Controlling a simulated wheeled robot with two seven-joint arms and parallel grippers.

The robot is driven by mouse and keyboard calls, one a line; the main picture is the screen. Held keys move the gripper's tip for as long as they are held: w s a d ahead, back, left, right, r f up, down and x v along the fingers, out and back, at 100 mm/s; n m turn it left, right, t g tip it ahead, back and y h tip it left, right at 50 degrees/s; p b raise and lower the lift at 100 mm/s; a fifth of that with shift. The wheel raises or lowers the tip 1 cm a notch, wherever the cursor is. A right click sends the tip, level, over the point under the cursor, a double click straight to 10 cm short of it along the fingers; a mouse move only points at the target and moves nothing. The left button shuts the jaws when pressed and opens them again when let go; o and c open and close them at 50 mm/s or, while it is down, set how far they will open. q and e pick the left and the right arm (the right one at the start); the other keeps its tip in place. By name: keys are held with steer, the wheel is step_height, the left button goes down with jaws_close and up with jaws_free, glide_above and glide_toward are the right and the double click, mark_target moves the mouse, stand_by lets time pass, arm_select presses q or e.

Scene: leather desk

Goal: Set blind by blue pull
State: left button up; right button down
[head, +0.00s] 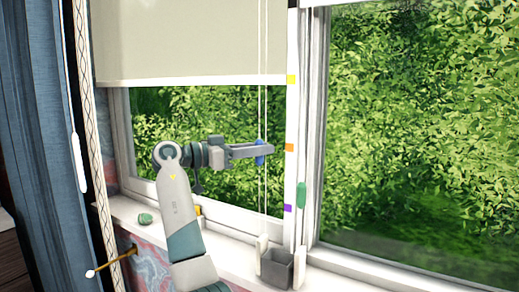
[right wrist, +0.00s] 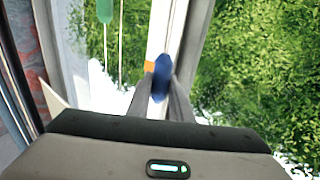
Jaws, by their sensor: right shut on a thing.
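The blue pull (head: 260,153) hangs on a thin cord in front of the window, level with the orange mark (head: 289,147) on the white post. My right gripper (head: 255,151) is shut on the blue pull; in the right wrist view the pull (right wrist: 161,78) sits between the fingertips (right wrist: 163,95). The beige blind (head: 190,40) covers the upper part of the left window, its lower edge near the yellow mark (head: 291,79). A purple mark (head: 288,208) is lower on the post. My left gripper is not in view.
A green pull (head: 301,195) hangs on another cord right of the post. A grey open box (head: 276,268) stands on the white sill (head: 238,245) below the cords. A green stone-like object (head: 145,218) lies on the sill. A blue curtain (head: 40,130) hangs at left.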

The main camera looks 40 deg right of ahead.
steer(key=c, duration=1.6)
jaws_free()
steer(key=shift+a, duration=0.15)
